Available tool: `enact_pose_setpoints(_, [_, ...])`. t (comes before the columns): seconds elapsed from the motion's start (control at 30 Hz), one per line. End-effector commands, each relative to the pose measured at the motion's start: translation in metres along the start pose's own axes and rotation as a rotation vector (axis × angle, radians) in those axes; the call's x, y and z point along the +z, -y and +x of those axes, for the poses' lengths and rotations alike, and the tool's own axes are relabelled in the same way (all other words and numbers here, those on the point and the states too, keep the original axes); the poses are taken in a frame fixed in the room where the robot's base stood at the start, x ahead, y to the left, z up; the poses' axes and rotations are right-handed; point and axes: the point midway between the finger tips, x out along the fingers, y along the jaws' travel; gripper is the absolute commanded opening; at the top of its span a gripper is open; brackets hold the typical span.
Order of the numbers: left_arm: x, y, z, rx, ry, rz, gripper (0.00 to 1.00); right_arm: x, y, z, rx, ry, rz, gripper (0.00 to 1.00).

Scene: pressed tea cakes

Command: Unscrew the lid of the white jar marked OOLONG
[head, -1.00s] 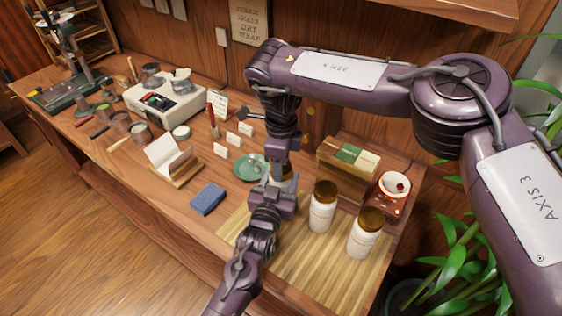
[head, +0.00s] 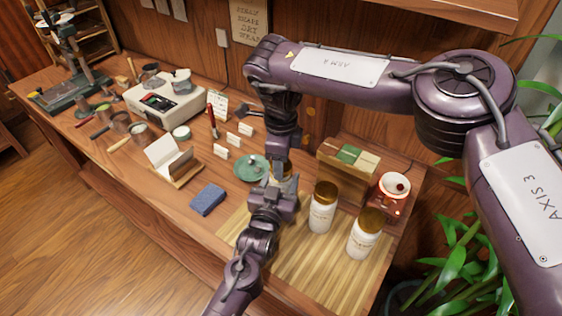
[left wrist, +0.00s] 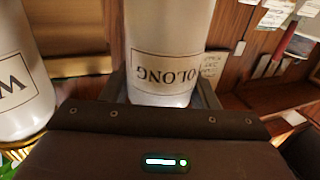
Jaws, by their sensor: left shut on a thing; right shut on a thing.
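The white jar marked OOLONG (left wrist: 168,35) stands between my left gripper's fingers in the left wrist view, its label upside down there. My left gripper (head: 280,190) is shut on the jar's body. My right gripper (head: 281,166) comes down from above and is shut at the jar's top, where the lid is. In the head view the two grippers hide most of the jar and its lid. The left wrist view does not show the lid, so I cannot tell how loose it is.
Two more white jars with brown lids (head: 322,207) (head: 365,233) stand close by on the right. A wooden box (head: 347,162) and a red device (head: 393,195) stand behind. The slatted mat's front is clear.

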Motion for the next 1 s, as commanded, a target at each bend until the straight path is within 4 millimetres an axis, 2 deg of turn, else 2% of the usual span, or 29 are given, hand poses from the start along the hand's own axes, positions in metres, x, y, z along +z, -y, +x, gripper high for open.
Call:
enact_pose_setpoints(0.33, [0.001,0.0,0.0,0.0,0.003,0.0,0.0,0.0,0.0,-0.012,-0.001,0.001,0.0,0.21])
enact_pose_setpoints(0.73, [0.001,0.0,0.0,0.0,0.003,0.0,0.0,0.0,0.0,-0.015,0.0,0.001,0.0,0.21])
enact_pose_setpoints(1.0, [0.001,0.0,0.0,0.0,0.003,0.0,0.0,0.001,0.0,-0.044,-0.002,0.002,0.001,0.21])
